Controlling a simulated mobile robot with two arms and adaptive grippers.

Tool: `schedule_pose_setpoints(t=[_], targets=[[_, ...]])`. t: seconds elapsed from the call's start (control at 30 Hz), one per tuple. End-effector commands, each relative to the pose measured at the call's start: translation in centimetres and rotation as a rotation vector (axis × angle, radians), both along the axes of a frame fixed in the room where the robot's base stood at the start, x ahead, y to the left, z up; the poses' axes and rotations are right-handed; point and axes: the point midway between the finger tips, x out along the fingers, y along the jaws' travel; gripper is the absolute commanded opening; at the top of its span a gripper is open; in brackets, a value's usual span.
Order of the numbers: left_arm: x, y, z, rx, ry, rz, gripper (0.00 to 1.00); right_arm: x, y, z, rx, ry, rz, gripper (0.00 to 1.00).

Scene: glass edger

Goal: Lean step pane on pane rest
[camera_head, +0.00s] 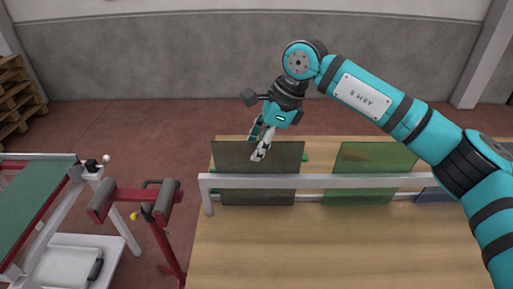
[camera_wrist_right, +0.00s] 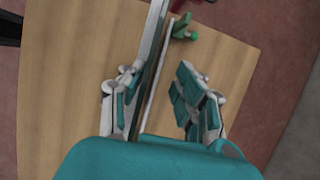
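A dark brownish glass pane (camera_head: 232,158) stands upright on the wooden table, behind a white rail (camera_head: 330,182) that crosses in front of it. My right gripper (camera_head: 258,143) is at the pane's top edge, with one finger on each side of it. In the right wrist view the pane shows edge-on as a thin dark strip (camera_wrist_right: 151,85) between the fingers. The left finger there is close to it and the right finger is clearly apart, so the gripper (camera_wrist_right: 160,95) looks open. My left gripper is not in view.
A green pane (camera_head: 370,160) stands farther right behind the rail, and a bluish pane (camera_head: 436,195) is partly hidden by my arm. The table's front (camera_head: 310,245) is clear. A red roller stand (camera_head: 137,195) and a green-topped conveyor (camera_head: 32,200) are at left.

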Motion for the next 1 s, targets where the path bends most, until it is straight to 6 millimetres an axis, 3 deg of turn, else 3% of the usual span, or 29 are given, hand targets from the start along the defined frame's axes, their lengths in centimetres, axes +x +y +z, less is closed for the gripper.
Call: schedule_pose_setpoints(t=[0.07,0.3,0.5,0.7,1.0], targets=[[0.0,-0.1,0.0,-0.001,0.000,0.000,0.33,0.0,-0.6,1.6,0.002,-0.005,-0.001,0.33],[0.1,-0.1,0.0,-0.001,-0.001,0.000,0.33,-0.8,-6.5,1.5,0.001,0.000,-0.005,0.33],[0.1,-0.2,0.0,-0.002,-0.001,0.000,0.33,-1.3,-10.4,1.5,0.001,-0.001,-0.003,0.33],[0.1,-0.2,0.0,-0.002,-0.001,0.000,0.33,-1.6,-12.2,1.6,0.002,-0.001,-0.001,0.33],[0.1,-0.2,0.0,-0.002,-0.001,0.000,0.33,-1.6,-12.5,1.6,0.002,-0.001,0.001,0.33]])
